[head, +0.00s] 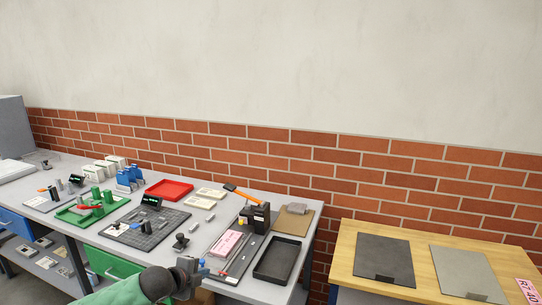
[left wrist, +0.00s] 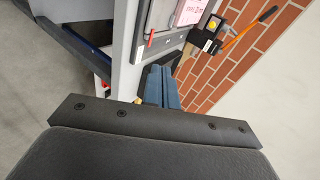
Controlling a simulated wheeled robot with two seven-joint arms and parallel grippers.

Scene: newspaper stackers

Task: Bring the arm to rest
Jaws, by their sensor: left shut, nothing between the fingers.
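My left arm comes in at the bottom of the head view, with a green sleeve and a dark wrist. My left gripper (head: 190,268) is beside the front edge of the grey workbench (head: 212,237). In the left wrist view its blue-grey fingers (left wrist: 161,86) are together, with nothing seen between them. The dark gripper body fills the lower part of that view. My right gripper is in neither view.
The workbench carries a red tray (head: 168,189), a green tray (head: 90,208), a black tray (head: 277,260) and an orange-handled tool (head: 241,193). A wooden table (head: 432,263) with two flat plates stands at the right. A brick wall (head: 330,169) runs behind.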

